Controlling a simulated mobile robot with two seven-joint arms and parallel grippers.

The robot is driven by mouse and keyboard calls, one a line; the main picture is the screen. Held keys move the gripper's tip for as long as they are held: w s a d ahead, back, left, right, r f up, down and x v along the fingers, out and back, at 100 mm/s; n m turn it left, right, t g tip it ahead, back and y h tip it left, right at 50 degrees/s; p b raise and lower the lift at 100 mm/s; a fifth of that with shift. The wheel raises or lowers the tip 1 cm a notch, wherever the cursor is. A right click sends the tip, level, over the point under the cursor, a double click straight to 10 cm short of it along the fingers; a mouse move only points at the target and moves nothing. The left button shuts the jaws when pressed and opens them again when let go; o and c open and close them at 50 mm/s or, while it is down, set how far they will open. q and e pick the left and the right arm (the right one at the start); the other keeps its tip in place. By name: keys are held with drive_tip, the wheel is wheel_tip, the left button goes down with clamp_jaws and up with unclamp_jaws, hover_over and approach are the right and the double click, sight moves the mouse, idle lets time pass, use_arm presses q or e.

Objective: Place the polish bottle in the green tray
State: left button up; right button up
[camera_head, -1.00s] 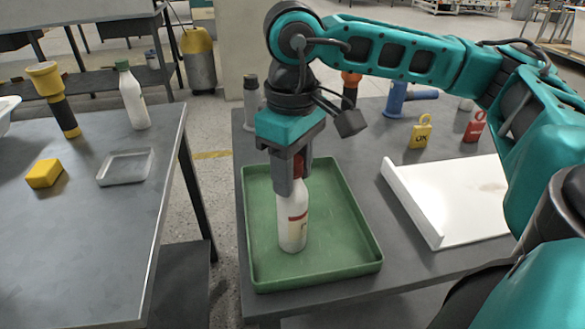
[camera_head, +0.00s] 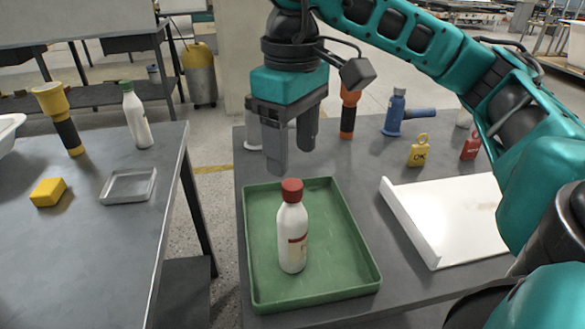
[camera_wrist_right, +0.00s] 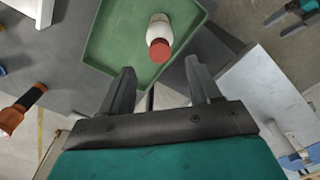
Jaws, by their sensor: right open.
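The polish bottle (camera_head: 292,232), white with a red cap and a red-marked label, stands upright inside the green tray (camera_head: 343,281) on the right-hand table. In the right wrist view the bottle (camera_wrist_right: 158,30) is seen from above inside the tray (camera_wrist_right: 106,38), beyond the fingertips. My right gripper (camera_head: 291,155) is open and empty, raised above and behind the bottle, apart from it. Its two spread fingers also show in the right wrist view (camera_wrist_right: 158,78).
A white angled panel (camera_head: 448,218) lies right of the tray. The left table holds a green-capped bottle (camera_head: 137,117), a yellow block (camera_head: 48,192) and a small grey tray (camera_head: 128,186).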

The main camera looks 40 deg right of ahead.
wheel_tip(320, 180, up, 4)
drive_tip(key=shift+f+p, duration=0.25)
drive_tip(key=shift+p, duration=0.15)
idle(0.3)
